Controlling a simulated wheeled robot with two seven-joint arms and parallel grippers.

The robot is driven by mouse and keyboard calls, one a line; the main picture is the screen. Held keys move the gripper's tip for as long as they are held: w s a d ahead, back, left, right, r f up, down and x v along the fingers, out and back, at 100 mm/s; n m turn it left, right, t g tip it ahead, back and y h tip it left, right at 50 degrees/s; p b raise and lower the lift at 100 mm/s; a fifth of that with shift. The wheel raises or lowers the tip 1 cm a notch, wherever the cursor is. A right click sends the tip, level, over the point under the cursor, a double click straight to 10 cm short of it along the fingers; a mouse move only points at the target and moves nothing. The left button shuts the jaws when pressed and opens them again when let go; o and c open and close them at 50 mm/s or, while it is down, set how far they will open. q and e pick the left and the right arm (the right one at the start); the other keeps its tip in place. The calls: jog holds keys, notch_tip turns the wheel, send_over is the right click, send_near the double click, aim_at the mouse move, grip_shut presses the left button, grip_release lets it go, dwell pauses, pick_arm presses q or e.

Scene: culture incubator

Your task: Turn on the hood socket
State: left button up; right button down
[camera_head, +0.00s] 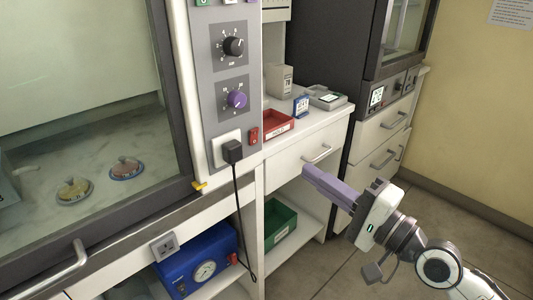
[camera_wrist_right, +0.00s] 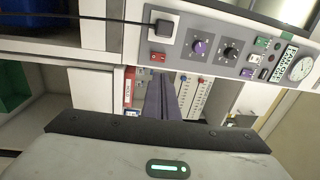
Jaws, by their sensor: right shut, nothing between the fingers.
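The hood socket (camera_head: 217,138) is a white plate on the grey control panel of the hood, with a black plug (camera_head: 232,151) in it and a black cord hanging down. A small red switch (camera_head: 253,136) sits right of the socket. In the right wrist view the socket (camera_wrist_right: 176,18), plug (camera_wrist_right: 162,27) and red switch (camera_wrist_right: 158,57) appear turned sideways near the top. My right gripper (camera_head: 306,174) is shut and empty, its purple fingers held right of and below the socket, apart from it. The fingers also show in the wrist view (camera_wrist_right: 161,90). My left gripper is not in view.
Above the socket are a purple knob (camera_head: 237,99) and a black knob (camera_head: 233,46). A counter with a red tray (camera_head: 277,127) stands behind. Below are a blue device (camera_head: 200,262) and a green bin (camera_head: 279,222). The hood glass lies left.

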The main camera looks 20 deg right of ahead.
jog(key=shift+r, duration=0.4)
jog(key=p, duration=0.2)
send_near(256, 131)
jog(key=x, duration=0.5)
jog(key=shift+w+a, duration=0.3)
jog(key=shift+w, duration=0.35)
jog(key=shift+p, duration=0.3)
